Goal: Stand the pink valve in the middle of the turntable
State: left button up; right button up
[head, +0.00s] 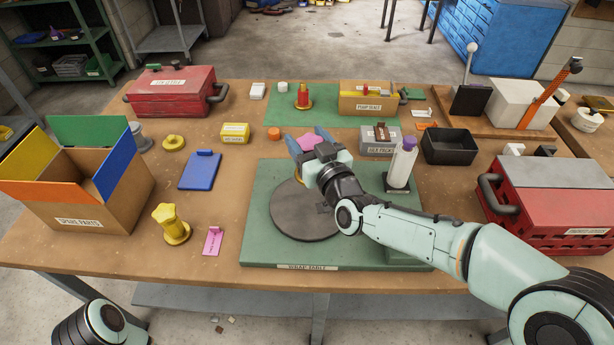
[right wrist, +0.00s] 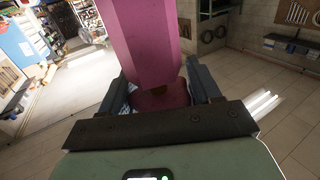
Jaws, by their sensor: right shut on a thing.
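The pink valve (head: 307,141) is between the fingers of my right gripper (head: 308,143), which is shut on it. In the head view the gripper and wrist hide most of the valve. The right wrist view shows its long pink body (right wrist: 148,45) rising between the two fingers, with a darker reddish part (right wrist: 163,97) low between them. My left gripper is out of view.
A white bottle with a purple cap (head: 402,163) stands right of the turntable. A grey labelled box (head: 380,141) and black tray (head: 449,147) lie beyond. A yellow valve (head: 171,225), pink tag (head: 213,241) and open carton (head: 82,205) are left.

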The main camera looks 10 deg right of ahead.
notch_tip(320, 180, down, 10)
jog(key=shift+w+r+b, duration=0.1)
jog(key=shift+r+b, duration=0.05)
jog(key=shift+b, duration=0.25)
